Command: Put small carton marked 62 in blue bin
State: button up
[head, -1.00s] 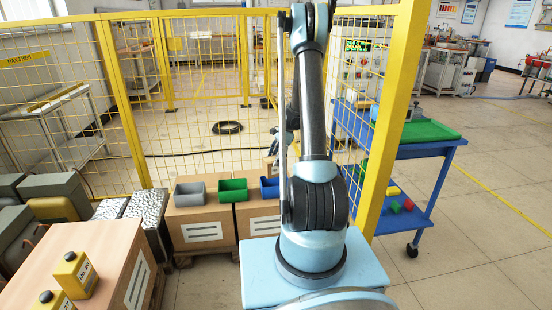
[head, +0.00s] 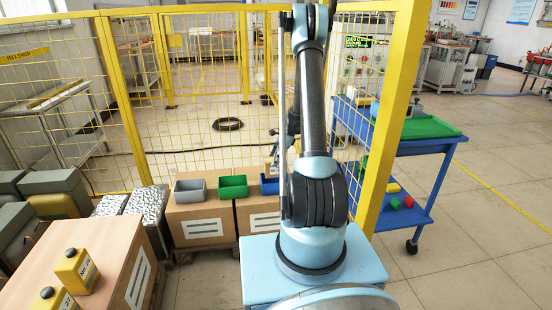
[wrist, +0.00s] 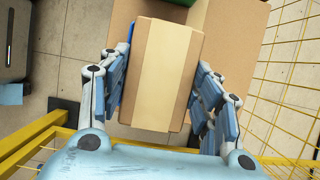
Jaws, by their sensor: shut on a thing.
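In the wrist view a small tan carton (wrist: 162,75) with a pale tape strip fills the middle. My gripper (wrist: 163,100) has its blue-padded fingers on both sides of the carton and is shut on it. The number 62 does not show on the visible face. The carton is above a large cardboard box. In the head view the blue bin (head: 269,186) stands on a cardboard box, to the right of the green bin, partly hidden by my arm. My gripper is mostly hidden behind my arm there.
A grey bin (head: 190,191) and a green bin (head: 233,187) stand left of the blue one. Yellow mesh fencing (head: 200,100) runs behind, with a yellow post (head: 397,120) to the right. A blue cart (head: 430,148) stands beyond it.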

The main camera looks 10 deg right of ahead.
jog(key=shift+f, duration=2.4)
jog(key=o, duration=1.8)
jog(key=v, duration=1.2)
